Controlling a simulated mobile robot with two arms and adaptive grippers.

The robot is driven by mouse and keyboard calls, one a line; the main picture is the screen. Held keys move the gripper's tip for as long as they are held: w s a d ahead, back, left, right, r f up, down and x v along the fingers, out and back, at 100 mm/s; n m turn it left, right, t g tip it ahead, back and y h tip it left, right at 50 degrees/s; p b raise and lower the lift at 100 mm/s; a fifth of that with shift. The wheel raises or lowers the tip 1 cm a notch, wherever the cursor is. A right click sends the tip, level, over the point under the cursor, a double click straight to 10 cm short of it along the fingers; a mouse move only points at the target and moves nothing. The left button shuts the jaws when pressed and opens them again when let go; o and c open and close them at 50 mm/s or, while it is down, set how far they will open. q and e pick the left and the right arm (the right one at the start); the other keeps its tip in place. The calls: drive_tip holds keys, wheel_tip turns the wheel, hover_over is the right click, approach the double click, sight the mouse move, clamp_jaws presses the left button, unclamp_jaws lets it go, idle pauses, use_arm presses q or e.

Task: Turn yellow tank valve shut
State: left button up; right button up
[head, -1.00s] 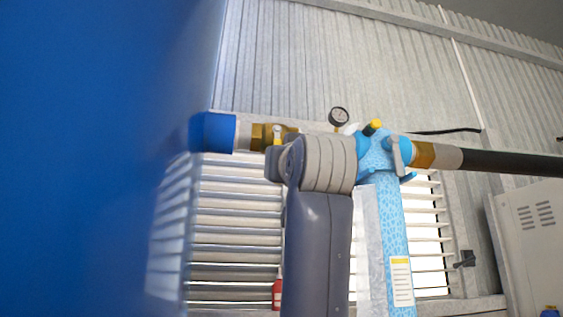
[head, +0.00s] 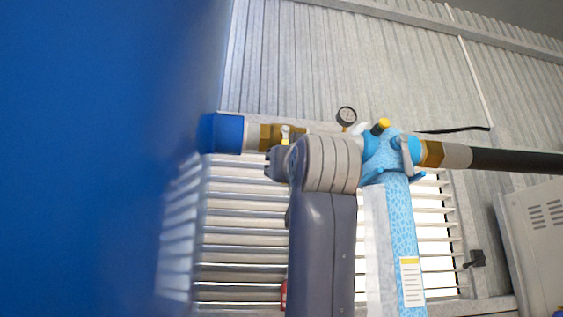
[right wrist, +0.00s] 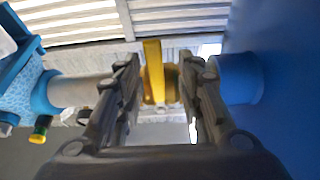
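The yellow valve handle (right wrist: 153,68) shows in the right wrist view as an upright yellow bar on a brass valve body (right wrist: 170,84). My right gripper (right wrist: 157,75) is open, with one dark finger on each side of the handle and a gap on both sides. In the head view the brass valve body (head: 270,137) sits on the pipe beside the blue tank outlet (head: 221,133). My left gripper is not in view.
The large blue tank (head: 90,150) fills the left of the head view. A black hose (head: 515,161) runs right. Louvred windows (head: 240,230) are behind.

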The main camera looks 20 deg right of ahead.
drive_tip(key=v, duration=1.2)
drive_tip(key=shift+a+r, duration=0.1)
